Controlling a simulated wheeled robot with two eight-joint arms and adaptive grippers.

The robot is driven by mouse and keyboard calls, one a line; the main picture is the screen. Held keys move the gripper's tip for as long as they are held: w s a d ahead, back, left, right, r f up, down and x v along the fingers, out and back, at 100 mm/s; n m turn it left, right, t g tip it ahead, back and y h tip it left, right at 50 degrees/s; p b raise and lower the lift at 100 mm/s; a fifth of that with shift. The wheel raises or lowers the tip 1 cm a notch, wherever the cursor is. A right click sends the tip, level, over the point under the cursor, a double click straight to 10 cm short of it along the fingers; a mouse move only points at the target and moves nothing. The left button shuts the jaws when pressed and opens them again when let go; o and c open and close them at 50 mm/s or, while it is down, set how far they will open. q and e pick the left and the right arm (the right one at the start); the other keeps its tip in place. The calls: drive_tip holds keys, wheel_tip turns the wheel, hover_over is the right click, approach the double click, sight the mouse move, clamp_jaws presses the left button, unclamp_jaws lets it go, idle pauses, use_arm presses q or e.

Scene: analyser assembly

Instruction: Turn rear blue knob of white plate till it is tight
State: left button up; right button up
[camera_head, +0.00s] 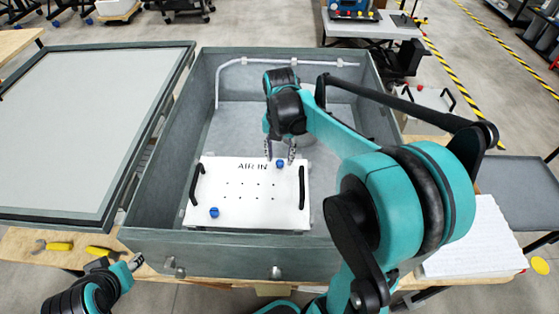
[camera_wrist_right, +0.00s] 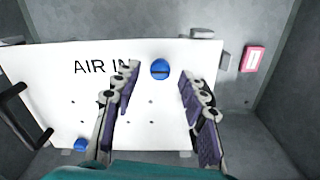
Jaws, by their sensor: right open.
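The white plate (camera_head: 247,212) marked AIR IN lies inside the grey box. Its rear blue knob (camera_head: 280,164) is near the plate's far right part, and the knob also shows in the right wrist view (camera_wrist_right: 160,69) with a dark slot across it. The front blue knob (camera_head: 214,212) is at the plate's near left corner. My right gripper (camera_head: 280,155) is open, with its fingers (camera_wrist_right: 158,82) on either side of the rear knob and apart from it. My left gripper (camera_head: 136,262) is at the lower left, outside the box; its jaw state is unclear.
The grey box (camera_head: 232,240) has high walls around the plate, and its lid (camera_head: 90,130) stands open at left. Black handles (camera_head: 302,187) rise from the plate's sides. Yellow-handled tools (camera_head: 60,246) lie on the wooden bench in front. A white ribbed block (camera_head: 478,240) lies at right.

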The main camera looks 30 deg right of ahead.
drive_tip(key=shift+f, duration=0.85)
clamp_jaws()
drive_tip(key=shift+m, duration=0.3)
